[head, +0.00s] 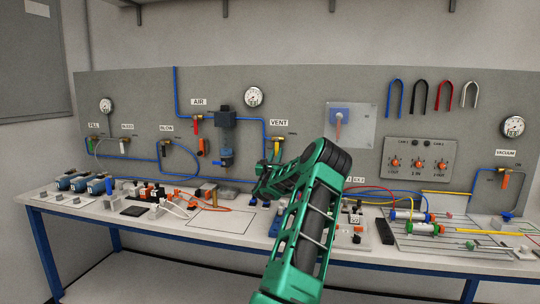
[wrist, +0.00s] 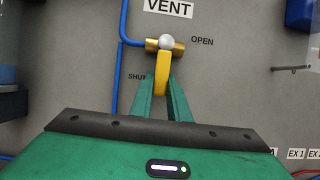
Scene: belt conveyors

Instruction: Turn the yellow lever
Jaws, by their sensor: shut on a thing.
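The yellow lever (wrist: 162,74) hangs down from a brass valve (wrist: 152,44) under the VENT label in the wrist view. The words OPEN, to the right, and SHUT, lower left, are printed beside it. My gripper (wrist: 161,92) has its two green fingers on either side of the lever's lower end, shut on it. In the head view my gripper (head: 272,172) reaches the panel below the VENT sign, and the yellow lever (head: 277,146) shows just above it. The lever's lower tip is hidden between the fingers.
A pressure gauge (head: 253,97) sits above the valve, and a blue pipe (wrist: 123,75) runs just left of it. The workbench (head: 130,225) below holds several parts.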

